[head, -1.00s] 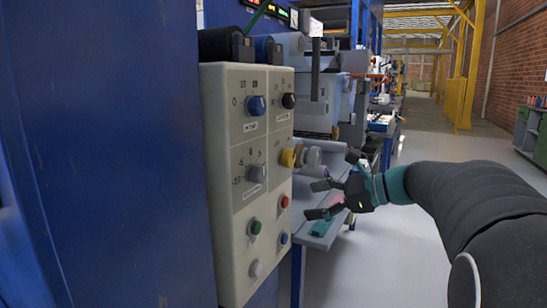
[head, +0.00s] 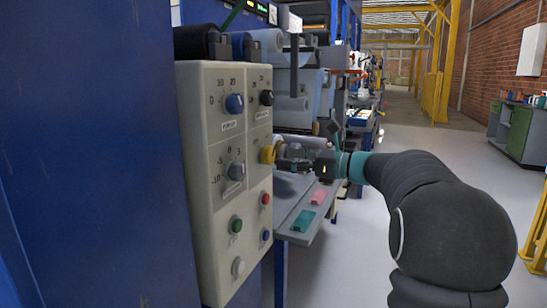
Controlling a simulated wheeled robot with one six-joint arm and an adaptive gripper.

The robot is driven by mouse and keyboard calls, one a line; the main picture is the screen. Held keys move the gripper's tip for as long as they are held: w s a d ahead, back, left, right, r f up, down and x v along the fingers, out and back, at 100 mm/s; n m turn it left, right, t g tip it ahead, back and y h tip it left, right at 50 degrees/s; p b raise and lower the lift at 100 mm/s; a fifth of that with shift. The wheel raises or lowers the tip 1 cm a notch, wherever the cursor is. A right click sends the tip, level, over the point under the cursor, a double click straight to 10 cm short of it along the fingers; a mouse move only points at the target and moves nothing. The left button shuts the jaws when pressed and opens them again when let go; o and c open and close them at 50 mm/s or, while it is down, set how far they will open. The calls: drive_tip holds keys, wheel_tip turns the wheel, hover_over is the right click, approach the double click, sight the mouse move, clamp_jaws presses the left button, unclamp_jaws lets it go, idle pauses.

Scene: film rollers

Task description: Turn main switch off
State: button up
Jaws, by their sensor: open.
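A beige control panel (head: 204,172) stands at the left centre of the head view, on the side of a blue machine. A yellow knob (head: 267,154) sits on its right column; its markings are hidden or too small to read. Its label and which knob is the main switch cannot be read. My gripper (head: 281,157) is open, its fingers at the yellow knob from the right. Whether the fingers touch the knob cannot be told.
Blue (head: 235,103), black (head: 266,98) and grey (head: 236,171) knobs surround it. Green (head: 236,225), red (head: 265,198), blue (head: 265,235) and white (head: 238,267) buttons are below. A grey shelf (head: 297,213) holds pink (head: 319,197) and teal (head: 303,221) blocks. Open floor lies right.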

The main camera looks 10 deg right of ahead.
sight(273, 156)
drive_tip(key=shift+x, duration=2.35)
drive_tip(key=c, duration=1.2)
